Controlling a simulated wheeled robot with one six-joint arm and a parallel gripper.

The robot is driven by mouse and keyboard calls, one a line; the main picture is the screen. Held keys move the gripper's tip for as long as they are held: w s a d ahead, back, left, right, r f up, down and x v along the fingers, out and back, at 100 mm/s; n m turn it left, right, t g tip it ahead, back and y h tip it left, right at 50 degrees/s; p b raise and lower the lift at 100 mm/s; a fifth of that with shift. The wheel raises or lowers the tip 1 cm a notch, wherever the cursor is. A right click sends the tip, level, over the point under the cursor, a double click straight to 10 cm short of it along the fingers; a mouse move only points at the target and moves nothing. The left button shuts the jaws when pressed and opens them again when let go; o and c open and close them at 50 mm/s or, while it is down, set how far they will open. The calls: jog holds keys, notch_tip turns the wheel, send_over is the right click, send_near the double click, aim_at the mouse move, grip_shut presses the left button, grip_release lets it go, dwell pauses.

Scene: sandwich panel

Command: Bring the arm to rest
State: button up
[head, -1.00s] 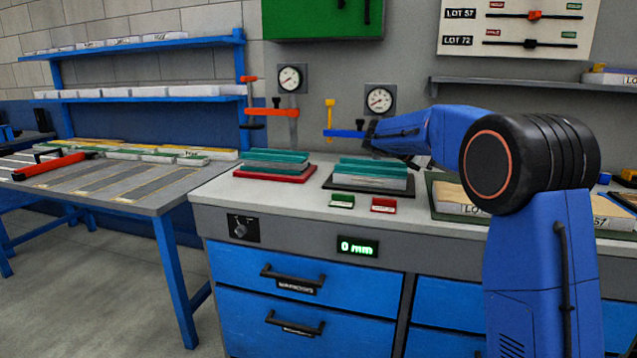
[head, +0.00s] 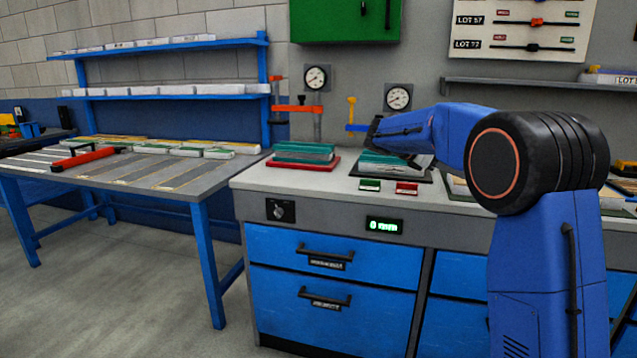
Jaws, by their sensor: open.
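My arm stands at the right of the head view, bent at a large black joint, with its blue forearm reaching left over the workbench. My gripper (head: 374,132) is the dark end of that forearm, small and partly hidden. It is open, and I see nothing held in it. It is over or in front of the right green-and-grey block stack (head: 385,166), which the forearm partly covers. I cannot tell the gap between them.
The grey workbench (head: 262,180) has blue drawers and a green "0 mm" display (head: 384,225). A left block stack (head: 303,153) sits on a red base.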

jog(key=s+a+f+m+y, duration=0.1)
jog(key=s+f+m+y, duration=0.25)
jog(key=s, duration=0.95)
jog(key=s+f+m+y, duration=0.25)
jog(key=s+m, duration=0.25)
jog(key=s, duration=0.8)
jog(key=s+a+f+m+t+y, duration=0.1)
jog(key=s+a+f+m+y, duration=0.1)
jog(key=s, duration=0.6)
jog(key=s+a+f+m+t+y, duration=0.1)
jog(key=s+a+f+m+y, duration=0.2)
jog(key=s+a+f+m, duration=0.2)
jog(key=s+a+f+m+t+y, duration=0.1)
jog(key=s+a+f+m+y, duration=0.1)
jog(key=s+f, duration=0.4)
jog(key=s+a+m, duration=0.1)
jog(key=s, duration=0.4)
jog(key=shift+s+a+f, duration=0.15)
jog(key=shift+s+f, duration=0.1)
